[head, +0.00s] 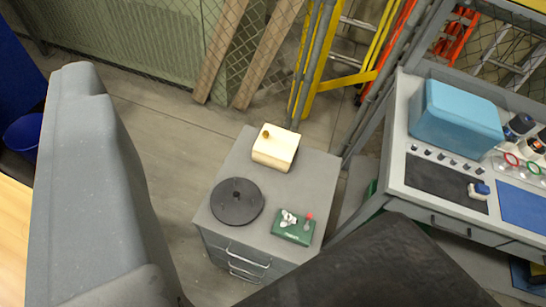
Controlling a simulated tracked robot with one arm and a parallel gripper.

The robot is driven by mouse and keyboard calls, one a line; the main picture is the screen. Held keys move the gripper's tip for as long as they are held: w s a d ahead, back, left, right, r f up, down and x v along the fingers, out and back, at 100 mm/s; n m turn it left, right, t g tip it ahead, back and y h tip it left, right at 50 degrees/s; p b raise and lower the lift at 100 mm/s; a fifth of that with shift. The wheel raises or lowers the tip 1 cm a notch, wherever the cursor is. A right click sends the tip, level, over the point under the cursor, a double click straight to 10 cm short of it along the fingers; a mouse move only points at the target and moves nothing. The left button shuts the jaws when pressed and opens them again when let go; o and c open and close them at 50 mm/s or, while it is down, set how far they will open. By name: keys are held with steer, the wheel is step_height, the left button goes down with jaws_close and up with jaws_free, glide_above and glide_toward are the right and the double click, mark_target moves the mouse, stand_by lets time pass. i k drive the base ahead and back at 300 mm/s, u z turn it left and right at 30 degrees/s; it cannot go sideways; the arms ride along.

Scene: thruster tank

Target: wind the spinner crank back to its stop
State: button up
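A small green block (292,228) sits on the right front of a grey drawer cabinet. It carries white fittings (289,218) and a stem with a red knob (309,217); these are small, and I cannot tell for sure whether this is the spinner crank. Left of it a flat black disc (237,202) with a small centre hub lies on the same top. Behind them stands a cream box (275,148) with a small brass knob on it. My gripper's fingers are not visible, and nothing is seen touching these objects.
The grey cabinet (306,176) stands mid-floor. A workbench (397,181) at right bears a blue case (455,118), black and blue mats and jars. A yellow ladder (345,80), planks and a mesh fence stand behind. Large parts of my arm block the left and lower views.

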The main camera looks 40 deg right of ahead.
mark_target(306, 228)
steer(key=k, duration=1.3)
steer(key=z, duration=0.2)
steer(key=i, duration=0.7)
steer(key=z, duration=0.45)
